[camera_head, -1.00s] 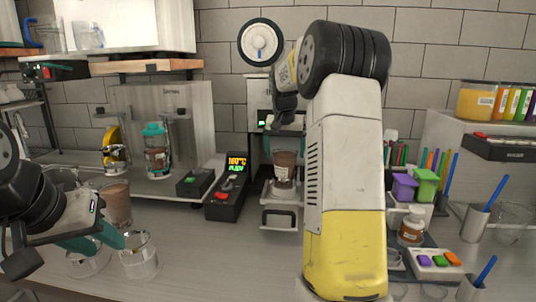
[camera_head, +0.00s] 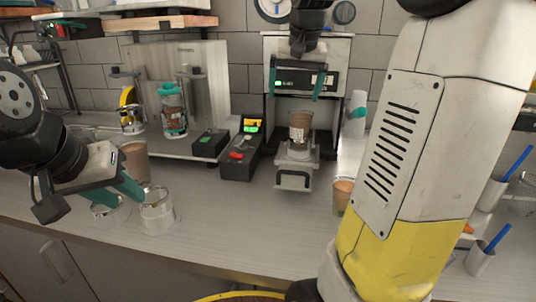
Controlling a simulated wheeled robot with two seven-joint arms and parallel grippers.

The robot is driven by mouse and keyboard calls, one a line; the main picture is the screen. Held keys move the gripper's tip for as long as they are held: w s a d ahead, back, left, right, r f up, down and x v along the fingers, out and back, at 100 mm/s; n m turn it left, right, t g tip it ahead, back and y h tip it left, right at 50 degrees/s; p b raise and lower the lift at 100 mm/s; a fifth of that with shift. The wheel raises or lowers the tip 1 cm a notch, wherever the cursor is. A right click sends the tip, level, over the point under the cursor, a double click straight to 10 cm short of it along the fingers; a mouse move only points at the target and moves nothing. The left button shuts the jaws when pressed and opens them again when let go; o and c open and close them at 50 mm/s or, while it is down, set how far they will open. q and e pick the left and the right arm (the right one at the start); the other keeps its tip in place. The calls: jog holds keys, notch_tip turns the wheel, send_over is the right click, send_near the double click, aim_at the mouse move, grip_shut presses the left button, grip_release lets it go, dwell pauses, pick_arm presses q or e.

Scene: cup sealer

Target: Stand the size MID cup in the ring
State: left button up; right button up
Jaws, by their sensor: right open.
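A clear cup with brown contents (camera_head: 299,127) stands upright in the ring holder (camera_head: 297,152) on the sealer's pulled-out tray. Its size mark is too small to read. My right gripper (camera_head: 296,84) is open and empty above the cup, in front of the sealer's (camera_head: 340,50) display, with its teal fingers apart on either side. My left gripper (camera_head: 122,194) is at the left, with its teal fingers seen apart, over two clear ring-shaped containers (camera_head: 157,214). Another brown-filled cup (camera_head: 135,163) stands behind it, and a third (camera_head: 342,194) is partly hidden by my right arm.
A black control box with a lit display (camera_head: 241,155) stands left of the sealer. A shaker bottle (camera_head: 174,112) stands on the raised machine base at left. Blue-handled tools in pots (camera_head: 480,258) are at right. The counter's front middle is clear.

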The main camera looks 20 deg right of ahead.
jog(key=s+a+f+n+y, duration=0.1)
jog(key=s+a+f, duration=0.2)
jog(key=s, duration=0.4)
jog(key=s+a+f+n, duration=0.1)
jog(key=s+a+f, duration=0.3)
jog(key=s, duration=0.3)
jog(key=s+a+f+n+t+y, duration=0.1)
jog(key=s+a+f, duration=0.2)
jog(key=s, duration=0.4)
jog(key=shift+s+a+f+n+y, duration=0.15)
jog(key=shift+s+a+n+y, duration=0.15)
jog(key=shift+a+n, duration=0.1)
jog(key=shift+d, duration=0.1)
